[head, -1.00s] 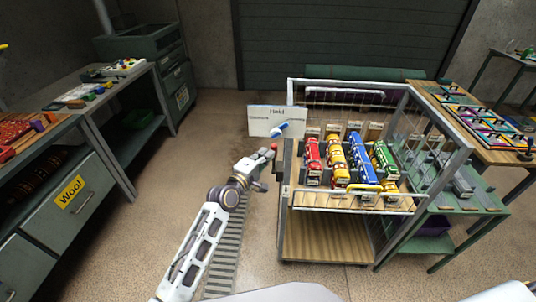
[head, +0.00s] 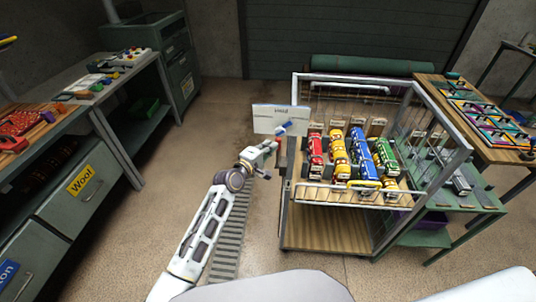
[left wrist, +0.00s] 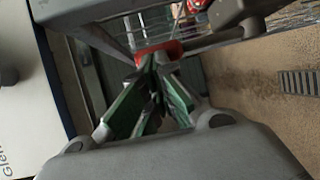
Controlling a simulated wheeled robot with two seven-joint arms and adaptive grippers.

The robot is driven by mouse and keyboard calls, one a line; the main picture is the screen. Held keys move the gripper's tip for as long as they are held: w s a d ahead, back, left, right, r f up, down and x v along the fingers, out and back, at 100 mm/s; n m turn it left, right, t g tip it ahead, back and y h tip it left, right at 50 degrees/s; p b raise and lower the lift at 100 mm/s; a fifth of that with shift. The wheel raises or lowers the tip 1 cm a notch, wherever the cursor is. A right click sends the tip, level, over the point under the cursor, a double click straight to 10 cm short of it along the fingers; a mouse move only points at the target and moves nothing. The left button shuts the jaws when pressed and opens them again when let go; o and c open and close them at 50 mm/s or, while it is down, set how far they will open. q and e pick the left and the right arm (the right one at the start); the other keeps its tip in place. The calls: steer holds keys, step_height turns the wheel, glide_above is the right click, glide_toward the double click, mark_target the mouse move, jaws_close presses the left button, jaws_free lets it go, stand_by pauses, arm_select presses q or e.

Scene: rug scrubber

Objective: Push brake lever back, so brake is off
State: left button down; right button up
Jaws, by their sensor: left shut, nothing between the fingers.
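The brake lever's red knob (left wrist: 160,51) shows in the left wrist view, right at the tips of my left gripper (left wrist: 152,68). The fingers are shut with nothing between them. They look close to or touching the knob; I cannot tell which. In the head view my left gripper (head: 273,147) is at the left side of the wheeled cart (head: 325,236), and it hides the red knob. How far the lever is tilted cannot be made out. My right gripper is not in view.
A white sign (head: 279,118) and a blue handle (head: 288,128) stand just behind the gripper. The cart holds several toy vehicles (head: 352,155) behind a wire rail. A workbench with a "Wool" drawer (head: 80,182) is at left. A floor grate (head: 231,235) and open floor lie between.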

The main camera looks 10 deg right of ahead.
arm_select(q)
steer(key=shift+w, duration=0.15)
arm_select(e)
steer(key=shift+d+f, duration=0.1)
steer(key=shift+d, duration=0.05)
arm_select(q)
steer(key=w, duration=0.1)
steer(key=w+b, duration=0.1)
steer(key=w+d, duration=0.1)
steer(key=w, duration=0.1)
steer(key=shift+f+b, duration=0.3)
arm_select(e)
steer(key=shift+w+d+f, duration=0.15)
steer(key=shift+d+f, duration=0.05)
steer(key=shift+f, duration=0.2)
steer(key=shift+w+d+f, duration=0.15)
steer(key=shift+f, duration=0.2)
arm_select(q)
steer(key=shift+d, duration=0.1)
arm_select(e)
steer(key=shift+a, duration=0.3)
arm_select(q)
steer(key=shift+s+r, duration=0.1)
arm_select(e)
steer(key=shift+r, duration=0.15)
